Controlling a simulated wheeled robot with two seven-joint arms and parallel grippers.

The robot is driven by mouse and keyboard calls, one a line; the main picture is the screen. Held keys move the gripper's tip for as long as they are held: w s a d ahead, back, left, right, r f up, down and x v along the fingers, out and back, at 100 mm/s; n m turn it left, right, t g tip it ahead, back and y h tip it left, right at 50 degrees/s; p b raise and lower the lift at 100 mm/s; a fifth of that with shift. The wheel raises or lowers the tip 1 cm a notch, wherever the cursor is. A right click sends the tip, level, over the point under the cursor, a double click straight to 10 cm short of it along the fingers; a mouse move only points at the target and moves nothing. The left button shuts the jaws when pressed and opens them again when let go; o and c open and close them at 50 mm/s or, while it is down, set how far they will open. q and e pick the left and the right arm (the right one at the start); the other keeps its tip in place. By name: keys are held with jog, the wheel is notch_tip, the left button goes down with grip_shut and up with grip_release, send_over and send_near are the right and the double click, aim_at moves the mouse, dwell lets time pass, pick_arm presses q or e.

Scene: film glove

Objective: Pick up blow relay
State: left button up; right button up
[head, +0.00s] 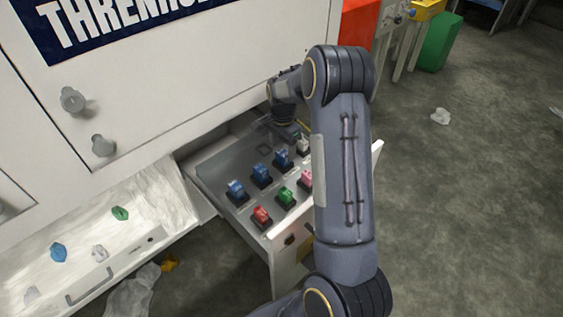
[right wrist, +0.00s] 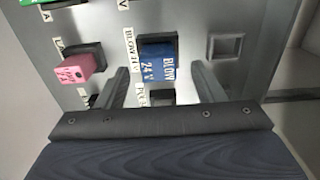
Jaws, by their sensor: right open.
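The blow relay (right wrist: 157,60) is a blue block marked "BLOW 24 V", seated upright in a dark socket on a grey panel. In the right wrist view my right gripper (right wrist: 160,72) is open, with one finger on each side of the relay, and I see no clear contact. In the head view the blue relay nearest my right gripper (head: 287,134) appears to be this one (head: 283,158). The gripper is over the back of the panel and partly hidden by my arm. My left gripper is out of view.
A pink relay (right wrist: 75,68) is left of the blow relay and an empty socket (right wrist: 225,47) is right of it. Other blue, red (head: 262,215) and green (head: 286,196) relays share the drawer panel. The white cabinet (head: 170,80) stands behind. A tray (head: 75,245) is at left.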

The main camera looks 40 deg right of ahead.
aim_at(283, 152)
notch_tip(283, 152, down, 3)
jog(key=shift+s+f+b, duration=0.1)
jog(key=shift+f+b, duration=0.05)
jog(key=shift+b, duration=0.25)
jog(key=c, duration=1.1)
jog(key=shift+r, duration=0.2)
